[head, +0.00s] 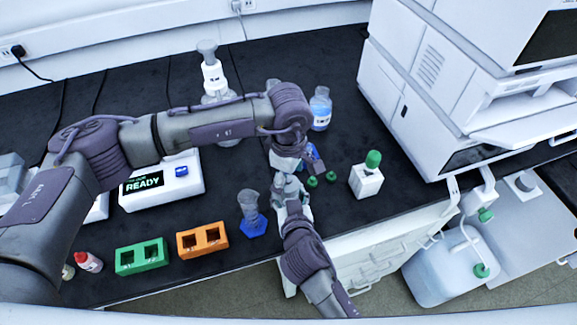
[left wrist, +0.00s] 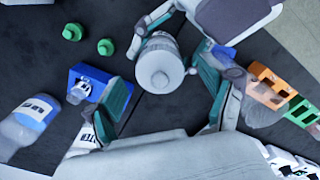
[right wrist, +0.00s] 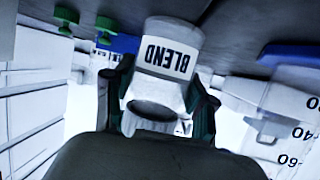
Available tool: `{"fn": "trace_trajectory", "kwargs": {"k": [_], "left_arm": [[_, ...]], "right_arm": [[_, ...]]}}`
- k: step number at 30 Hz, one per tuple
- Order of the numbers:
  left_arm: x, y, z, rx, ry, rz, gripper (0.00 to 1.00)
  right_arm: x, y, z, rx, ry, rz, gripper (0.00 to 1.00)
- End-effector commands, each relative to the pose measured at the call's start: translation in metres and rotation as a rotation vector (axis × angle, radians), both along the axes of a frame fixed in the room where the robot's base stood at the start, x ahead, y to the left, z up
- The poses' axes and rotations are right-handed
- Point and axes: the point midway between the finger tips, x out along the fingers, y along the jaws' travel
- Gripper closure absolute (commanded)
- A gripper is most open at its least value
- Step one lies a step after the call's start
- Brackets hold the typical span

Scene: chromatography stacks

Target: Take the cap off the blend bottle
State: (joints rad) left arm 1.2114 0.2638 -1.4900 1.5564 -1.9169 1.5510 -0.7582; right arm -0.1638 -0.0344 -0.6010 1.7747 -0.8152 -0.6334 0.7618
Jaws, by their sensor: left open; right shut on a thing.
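The blend bottle (right wrist: 172,50) is white with a BLEND label, which reads upside down in the right wrist view. My right gripper (right wrist: 158,92) is shut around it; it also shows in the head view (head: 293,200). In the left wrist view I look down on the bottle's pale round cap (left wrist: 158,78), which sits on the bottle. My left gripper (left wrist: 163,100) is open, with one finger on each side of the cap and a visible gap. In the head view my left gripper (head: 288,163) hangs just above the right one, and the bottle is mostly hidden between them.
A blue rack (left wrist: 95,82) and two green caps (left wrist: 105,47) are close by. A clear bottle (head: 320,108) stands behind. A white box with a green top (head: 367,178) is right.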

Motion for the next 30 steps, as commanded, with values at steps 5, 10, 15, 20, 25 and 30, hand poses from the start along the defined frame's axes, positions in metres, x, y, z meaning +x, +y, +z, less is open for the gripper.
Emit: {"fn": "trace_trajectory", "kwargs": {"k": [5,10,15,20,25,30], "left_arm": [[0.0001,-0.0002,-0.006,-0.001,0.0,0.0,0.17],[0.0001,-0.0003,-0.0061,-0.001,0.0,0.0,0.17],[0.0001,-0.0003,-0.0059,-0.001,0.0,0.0,0.39],[0.0001,-0.0003,-0.0058,-0.001,0.0,0.0,0.66],[0.0002,-0.0003,-0.0057,-0.001,0.0,0.0,0.89],[0.0004,-0.0004,-0.0038,-0.002,-0.001,0.0,0.9]], "right_arm": [[0.0001,0.0,0.0002,0.0,0.0,0.0,1.0],[0.0001,0.0,0.0002,0.0,0.0,0.0,1.0],[0.0001,0.0,0.0002,0.0,0.0,0.0,1.0],[0.0001,0.0,0.0002,0.0,0.0,0.0,1.0],[0.0001,0.0,0.0002,0.0,0.0,0.0,1.0],[0.0001,0.0001,0.0002,0.0,0.0,0.0,1.0]]}}
